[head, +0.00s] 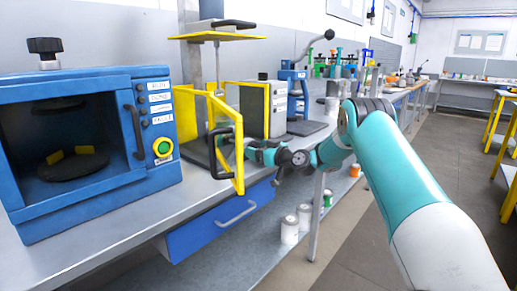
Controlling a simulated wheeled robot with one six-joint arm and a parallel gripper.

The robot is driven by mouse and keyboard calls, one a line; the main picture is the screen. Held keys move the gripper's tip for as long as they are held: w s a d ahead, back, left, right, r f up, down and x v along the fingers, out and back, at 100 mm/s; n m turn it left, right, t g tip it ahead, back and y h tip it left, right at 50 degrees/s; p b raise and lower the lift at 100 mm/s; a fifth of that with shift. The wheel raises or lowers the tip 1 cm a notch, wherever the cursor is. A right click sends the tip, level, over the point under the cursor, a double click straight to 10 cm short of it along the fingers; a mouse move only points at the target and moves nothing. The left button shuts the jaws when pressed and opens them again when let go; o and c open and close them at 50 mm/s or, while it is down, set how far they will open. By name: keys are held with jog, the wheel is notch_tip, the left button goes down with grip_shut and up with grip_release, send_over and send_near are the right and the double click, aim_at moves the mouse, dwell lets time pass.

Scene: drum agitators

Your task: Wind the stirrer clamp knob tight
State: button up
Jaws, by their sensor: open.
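A black ridged knob (44,46) stands on top of the blue cabinet machine (75,225) at the left. A smaller dark knob (262,76) tops a grey box (275,112) behind the yellow guard (238,165). I cannot tell which one is the stirrer clamp knob. The yellow-framed guard stands swung out in front of a column stand with a yellow top plate (217,37). My gripper (226,151) is open at the guard's frame, beside a dark handle-like shape. The fingertips blend with it, so contact is unclear. No knob shows between the fingers.
The grey bench (105,238) runs along the wall, with a blue drawer (220,222) below. A lever press (300,90) and several tools stand farther back. White tins (290,230) sit on the lower shelf. Yellow-legged tables (500,125) stand right; the floor between is clear.

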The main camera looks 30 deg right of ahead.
jog(key=shift+c, duration=0.4)
jog(key=c, duration=0.8)
jog(key=shift+f+m+b, duration=0.15)
jog(key=shift+m+b, duration=0.5)
jog(key=shift+m, duration=0.05)
jog(key=shift+c, duration=0.2)
jog(key=shift+m+b, duration=0.3)
jog(key=shift+m, duration=1)
jog(key=o, duration=0.9)
jog(key=b+v, duration=0.3)
jog(key=v, duration=1.4)
jog(key=shift+s+r, duration=0.2)
